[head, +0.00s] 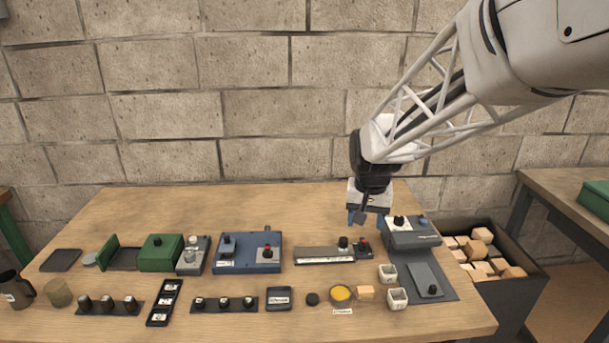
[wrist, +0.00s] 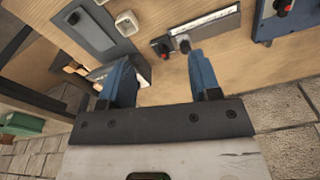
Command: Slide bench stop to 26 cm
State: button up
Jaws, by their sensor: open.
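The bench stop is a small slider with a dark knob (head: 343,243) near the right end of a grey rail (head: 305,253) with a pale scale strip. The scale numbers are too small to read. In the wrist view the knob (wrist: 184,46) and rail (wrist: 208,32) lie beyond my fingertips, turned about. My gripper (head: 366,218) is open and empty, above and behind the rail's right end. In the wrist view my two blue fingers (wrist: 160,75) stand apart with nothing between them.
A small block with a red button (head: 363,249) sits just right of the rail. A grey box with knobs (head: 415,238) stands further right, close to my gripper. A blue box (head: 247,262) stands left.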

jog(key=m+g, duration=0.1)
jog(key=m, duration=0.1)
send_over(344, 239)
notch_tip(344, 239, down, 12)
jog(key=shift+r, duration=0.1)
jog(key=shift+f, duration=4)
jog(key=shift+c, duration=0.3)
grip_shut()
